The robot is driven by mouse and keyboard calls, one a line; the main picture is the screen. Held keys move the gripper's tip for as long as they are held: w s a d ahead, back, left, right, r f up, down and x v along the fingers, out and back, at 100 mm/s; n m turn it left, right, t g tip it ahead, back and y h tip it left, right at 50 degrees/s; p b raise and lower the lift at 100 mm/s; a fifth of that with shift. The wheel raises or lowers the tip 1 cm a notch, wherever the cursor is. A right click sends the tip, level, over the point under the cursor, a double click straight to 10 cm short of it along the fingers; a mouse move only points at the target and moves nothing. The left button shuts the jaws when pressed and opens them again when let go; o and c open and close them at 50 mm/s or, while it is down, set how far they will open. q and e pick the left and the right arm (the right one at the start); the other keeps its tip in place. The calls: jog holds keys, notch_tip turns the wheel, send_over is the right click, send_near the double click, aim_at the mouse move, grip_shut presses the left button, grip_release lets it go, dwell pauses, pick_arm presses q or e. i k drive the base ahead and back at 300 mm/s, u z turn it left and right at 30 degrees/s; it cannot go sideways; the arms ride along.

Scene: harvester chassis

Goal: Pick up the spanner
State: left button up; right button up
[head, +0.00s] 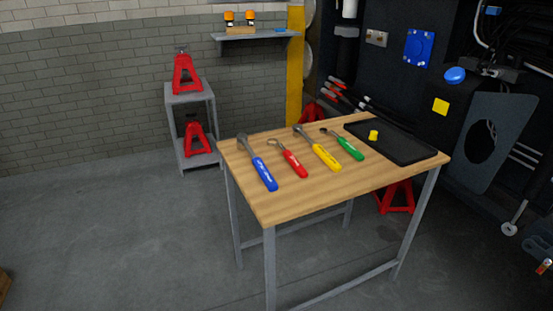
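Several hand tools lie apart from one another on a wooden-topped table (300,195). From left to right they are a blue-handled tool (264,173), a red-handled tool (293,162), a yellow-handled tool (325,156) and a green-handled tool (348,148). Each has a grey metal head pointing to the far left. The heads are too small to tell for certain which tool is the spanner. Neither of my grippers is in view.
A black tray (420,154) with a small yellow piece (373,135) lies at the table's right. The table's front is bare. A grey stand (201,130) holds red jack stands (186,75). Dark machinery (400,65) rises behind the table.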

aim_at(288, 154)
jog(key=z, duration=1.3)
jog(key=i, duration=0.75)
